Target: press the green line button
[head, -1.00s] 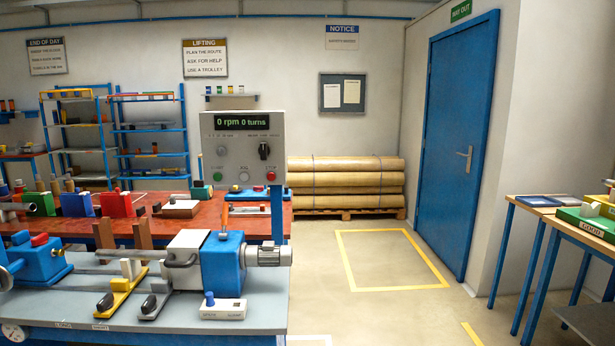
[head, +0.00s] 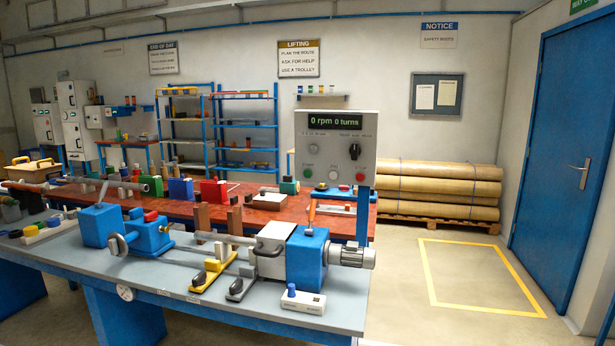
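A grey control panel (head: 325,158) stands on a blue post behind the winder. Its display (head: 336,121) reads "0 rpm 0 turns". A green button (head: 307,173) is at the panel's lower left, with a white button (head: 334,176) in the middle and a red button (head: 360,177) at the right. A black knob (head: 354,151) is above the red one. The labels are too small to read, so I cannot tell if this green button is the line button. Neither of my grippers is in view.
The blue-and-grey winder (head: 306,255) lies along the front bench (head: 140,272), with a white box (head: 302,303) bearing a blue button at its right end. A red-topped bench (head: 270,218) is behind. Wrapped rolls (head: 440,190) sit on a pallet. Yellow-marked floor (head: 475,280) before the blue door is clear.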

